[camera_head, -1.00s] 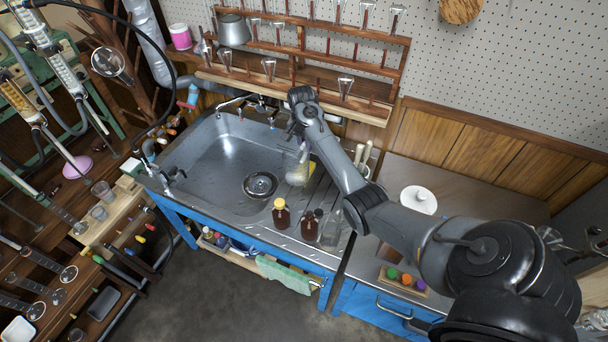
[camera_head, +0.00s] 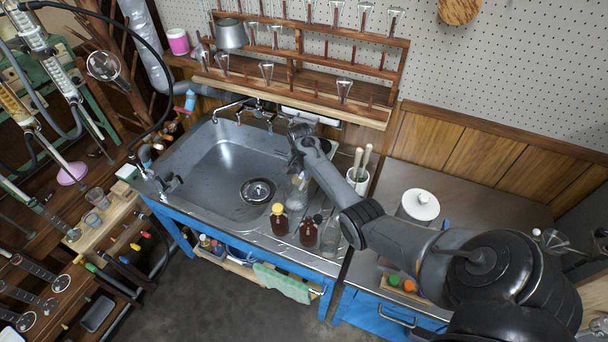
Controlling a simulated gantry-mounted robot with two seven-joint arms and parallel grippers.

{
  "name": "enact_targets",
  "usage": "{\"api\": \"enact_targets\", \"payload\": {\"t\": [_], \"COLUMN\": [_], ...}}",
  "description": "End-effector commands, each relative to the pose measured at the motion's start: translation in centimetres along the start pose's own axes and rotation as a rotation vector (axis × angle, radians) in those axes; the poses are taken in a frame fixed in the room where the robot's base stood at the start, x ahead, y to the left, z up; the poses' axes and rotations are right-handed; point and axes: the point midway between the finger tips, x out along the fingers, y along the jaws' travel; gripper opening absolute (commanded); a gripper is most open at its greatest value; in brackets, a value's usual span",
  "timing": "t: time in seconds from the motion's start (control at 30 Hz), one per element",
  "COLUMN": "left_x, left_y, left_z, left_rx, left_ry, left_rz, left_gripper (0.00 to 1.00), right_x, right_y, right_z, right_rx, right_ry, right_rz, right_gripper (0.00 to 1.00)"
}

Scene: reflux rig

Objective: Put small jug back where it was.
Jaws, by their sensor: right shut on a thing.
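My right gripper (camera_head: 298,142) is over the right side of the sink unit, pointing down. It is shut on a small, clear, pale vessel, which I take to be the small jug (camera_head: 298,190). The jug's body shows below the fingers, by the draining area right of the basin and behind the amber bottles. It is small and see-through, so I cannot tell whether its base touches the surface. The fingers are partly hidden by the wrist. My left gripper is out of view.
An amber bottle with a yellow cap (camera_head: 279,220), a dark-capped amber bottle (camera_head: 308,233) and a clear bottle (camera_head: 330,238) stand along the front edge. A white pot with brushes (camera_head: 358,178) is to the right. The sink basin (camera_head: 225,165) is open. A wooden rack (camera_head: 300,87) is behind.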

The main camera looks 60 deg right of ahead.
Motion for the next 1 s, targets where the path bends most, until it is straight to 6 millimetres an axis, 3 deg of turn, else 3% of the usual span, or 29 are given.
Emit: {"api": "enact_targets", "payload": {"t": [0.4, 0.43, 0.6, 1.0], "left_x": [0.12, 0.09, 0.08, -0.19], "left_y": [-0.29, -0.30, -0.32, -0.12], "left_z": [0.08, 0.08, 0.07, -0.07], "left_rx": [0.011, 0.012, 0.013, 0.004], "left_ry": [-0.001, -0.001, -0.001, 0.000], "left_rz": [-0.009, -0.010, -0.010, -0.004], "left_gripper": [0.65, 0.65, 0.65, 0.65], "right_x": [0.40, 0.37, 0.37, -0.39], "right_y": [-0.04, -0.04, -0.03, -0.03], "right_z": [0.01, 0.00, 0.01, -0.05], "right_rx": [0.000, 0.000, 0.000, 0.000], "right_ry": [0.000, 0.000, 0.000, 0.002], "right_rz": [-0.001, -0.001, 0.000, -0.001], "right_gripper": [0.00, 0.21, 0.44, 0.44]}}
